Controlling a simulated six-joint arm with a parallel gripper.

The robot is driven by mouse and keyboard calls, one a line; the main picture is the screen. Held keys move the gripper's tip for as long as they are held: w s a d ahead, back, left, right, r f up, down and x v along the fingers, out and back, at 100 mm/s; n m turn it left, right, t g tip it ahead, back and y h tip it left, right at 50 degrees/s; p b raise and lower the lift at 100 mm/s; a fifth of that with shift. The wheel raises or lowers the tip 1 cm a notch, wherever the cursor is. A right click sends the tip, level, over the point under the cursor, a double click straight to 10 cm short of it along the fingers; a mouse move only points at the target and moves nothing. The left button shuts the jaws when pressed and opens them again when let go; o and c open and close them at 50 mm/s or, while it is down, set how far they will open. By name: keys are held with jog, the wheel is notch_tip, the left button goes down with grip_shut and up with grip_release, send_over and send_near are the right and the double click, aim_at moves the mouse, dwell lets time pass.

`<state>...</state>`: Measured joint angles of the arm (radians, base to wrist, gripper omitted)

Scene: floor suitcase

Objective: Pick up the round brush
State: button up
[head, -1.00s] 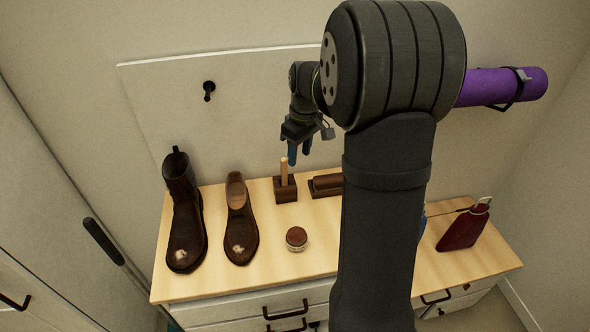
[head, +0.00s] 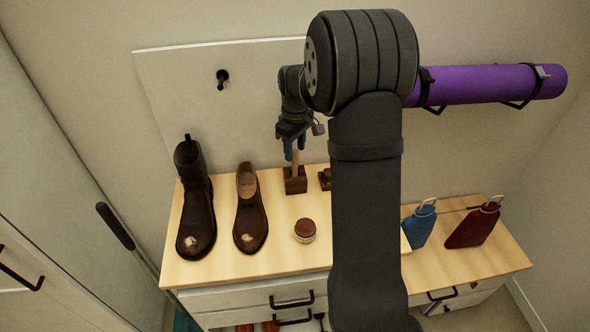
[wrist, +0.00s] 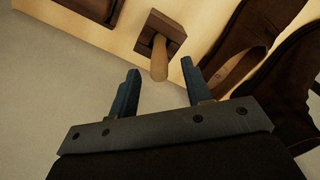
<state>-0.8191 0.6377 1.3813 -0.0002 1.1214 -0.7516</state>
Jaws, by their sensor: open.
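The round brush shows as a light wooden handle (head: 296,160) standing upright in a small dark brown wooden block (head: 295,181) on the light wood top. Its lower end is hidden in the block. My gripper (head: 294,147), with blue fingers, is open and empty at the upper end of the handle. In the wrist view the handle (wrist: 159,60) points towards my gripper (wrist: 160,70), its end lying between the two fingertips without visible contact. The block (wrist: 165,32) is beyond them.
A brown boot (head: 196,210) and a brown shoe (head: 250,215) stand left of the block. A round tin (head: 305,231) lies in front. A dark brush (head: 325,179) is close on the right, partly behind my arm. Blue (head: 419,225) and red (head: 473,226) bottles stand farther right.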

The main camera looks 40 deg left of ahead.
aim_at(295, 169)
notch_tip(295, 169, down, 4)
jog(key=shift+f, duration=0.1)
grip_shut()
